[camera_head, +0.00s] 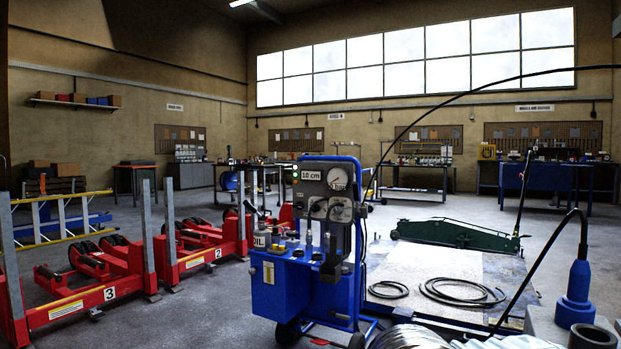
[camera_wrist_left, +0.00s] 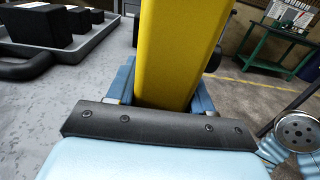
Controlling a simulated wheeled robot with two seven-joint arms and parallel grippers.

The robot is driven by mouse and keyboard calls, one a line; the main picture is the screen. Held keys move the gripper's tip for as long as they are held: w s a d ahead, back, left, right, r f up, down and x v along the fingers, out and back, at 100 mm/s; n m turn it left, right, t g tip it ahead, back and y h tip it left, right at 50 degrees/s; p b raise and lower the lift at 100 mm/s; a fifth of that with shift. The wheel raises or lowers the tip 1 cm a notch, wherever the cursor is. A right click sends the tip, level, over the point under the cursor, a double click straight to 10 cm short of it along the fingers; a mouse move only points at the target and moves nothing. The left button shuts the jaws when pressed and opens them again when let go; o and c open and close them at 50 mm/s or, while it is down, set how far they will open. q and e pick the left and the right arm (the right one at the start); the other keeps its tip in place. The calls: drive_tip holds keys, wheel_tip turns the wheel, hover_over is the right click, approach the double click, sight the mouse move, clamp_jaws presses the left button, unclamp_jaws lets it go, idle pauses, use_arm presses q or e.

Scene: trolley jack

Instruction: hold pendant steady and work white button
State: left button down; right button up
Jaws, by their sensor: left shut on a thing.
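A yellow block-shaped body, which I take to be the pendant (camera_wrist_left: 178,45), stands large in the left wrist view and runs out of the top of the picture. My left gripper (camera_wrist_left: 163,94) is shut on it, with a blue finger on each side of its lower end. No white button shows on the pendant face in view. The pendant and my left gripper do not show in the head view. My right gripper is in neither view.
A blue wheeled cart with gauges (camera_head: 292,283) stands at the centre. Red numbered stands (camera_head: 110,292) are at left. A green trolley jack (camera_head: 455,235) and coiled black hoses (camera_head: 462,293) lie at right. A grey tray with black blocks (camera_wrist_left: 100,38) is left of the pendant.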

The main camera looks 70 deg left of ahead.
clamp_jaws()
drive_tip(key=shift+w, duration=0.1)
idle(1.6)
